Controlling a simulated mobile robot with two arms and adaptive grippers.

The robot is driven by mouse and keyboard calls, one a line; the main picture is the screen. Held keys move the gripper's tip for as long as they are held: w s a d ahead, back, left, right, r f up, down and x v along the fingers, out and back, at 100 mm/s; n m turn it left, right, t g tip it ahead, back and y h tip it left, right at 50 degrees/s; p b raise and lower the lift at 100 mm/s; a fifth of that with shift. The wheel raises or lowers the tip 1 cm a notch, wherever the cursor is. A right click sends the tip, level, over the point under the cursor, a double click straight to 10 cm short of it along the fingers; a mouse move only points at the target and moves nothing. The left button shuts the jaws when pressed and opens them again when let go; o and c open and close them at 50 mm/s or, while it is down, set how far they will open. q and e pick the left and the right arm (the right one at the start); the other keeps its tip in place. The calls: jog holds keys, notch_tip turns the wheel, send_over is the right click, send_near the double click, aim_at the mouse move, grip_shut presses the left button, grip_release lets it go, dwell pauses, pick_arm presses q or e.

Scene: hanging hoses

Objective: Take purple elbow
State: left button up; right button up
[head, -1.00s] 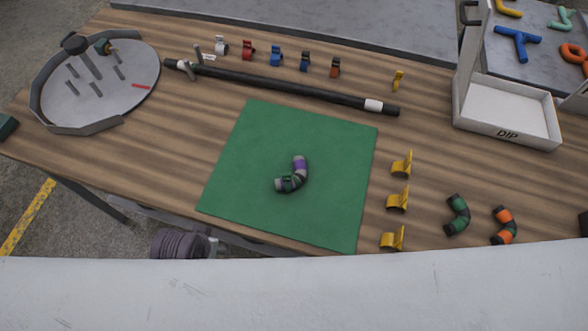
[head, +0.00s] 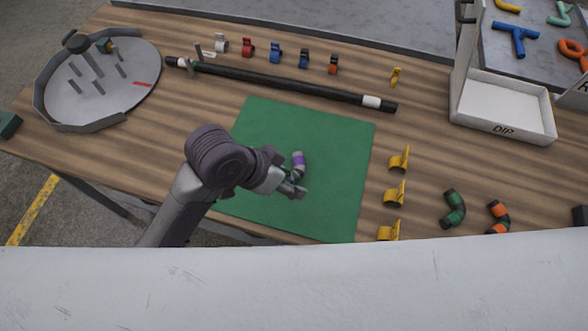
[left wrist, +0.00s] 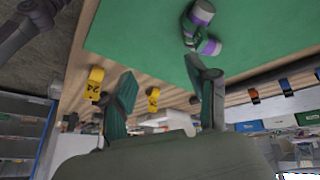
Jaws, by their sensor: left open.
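The purple elbow (head: 298,159) is a short bent hose piece with purple bands and grey ends. It lies on the green mat (head: 342,190). My left gripper (head: 294,187) is over the mat at the elbow's near side and hides its lower part in the head view. In the left wrist view, the elbow (left wrist: 203,12) is at the top, beyond the right finger. The fingers (left wrist: 160,70) are apart with nothing between them. Whether a finger touches the elbow I cannot tell. My right gripper is not in view.
A long black hose (head: 270,81) lies behind the mat. Yellow clips (head: 396,193) stand right of it, then a green elbow (head: 454,208) and an orange one (head: 499,216). A white DIP tray (head: 503,127) is at right. A round grey tray (head: 115,95) with pegs is at left.

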pick_arm(q)
jog(key=w+a+r+m+g+y, duration=0.3)
jog(key=w+r+m+y, duration=0.1)
jog(key=w+m+y, duration=0.2)
jog(key=f, duration=0.8)
jog(key=shift+s+d+f+p, duration=0.2)
jog(key=shift+s+f+p, duration=0.05)
jog(key=shift+f+p, duration=0.1)
notch_tip(320, 180, down, 5)
jog(key=shift+f+p, duration=0.1)
jog(key=shift+p, duration=0.4)
grip_shut()
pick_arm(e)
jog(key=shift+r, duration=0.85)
